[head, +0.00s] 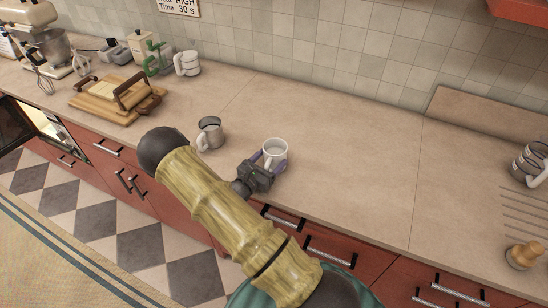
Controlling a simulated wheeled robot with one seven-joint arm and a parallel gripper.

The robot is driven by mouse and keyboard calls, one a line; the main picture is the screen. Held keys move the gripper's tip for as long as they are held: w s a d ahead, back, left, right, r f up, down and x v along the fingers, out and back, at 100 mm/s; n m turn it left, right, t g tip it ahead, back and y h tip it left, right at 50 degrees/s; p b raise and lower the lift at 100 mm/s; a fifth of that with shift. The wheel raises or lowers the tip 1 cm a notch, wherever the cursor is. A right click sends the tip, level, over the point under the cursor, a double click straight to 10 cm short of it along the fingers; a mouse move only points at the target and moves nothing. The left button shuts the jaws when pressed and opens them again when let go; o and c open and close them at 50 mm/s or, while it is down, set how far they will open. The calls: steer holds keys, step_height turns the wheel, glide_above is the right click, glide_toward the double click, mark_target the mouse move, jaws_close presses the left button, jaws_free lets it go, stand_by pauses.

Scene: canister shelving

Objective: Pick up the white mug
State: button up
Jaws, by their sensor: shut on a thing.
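The white mug (275,148) is upright at the middle of the picture, near the front edge of the countertop. My gripper (270,163) reaches it from the front, with its purple-tipped fingers on either side of the mug. It is shut on the mug. The fingers and wrist hide part of the mug's lower front. I cannot tell whether its base touches the countertop.
A grey metal mug (211,133) stands just left of the white mug. The countertop (350,165) right of the mug is clear.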

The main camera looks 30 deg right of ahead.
steer(key=shift+r, duration=0.15)
step_height(320, 180, up, 10)
steer(key=shift+f+b, duration=0.1)
steer(key=shift+b, duration=0.8)
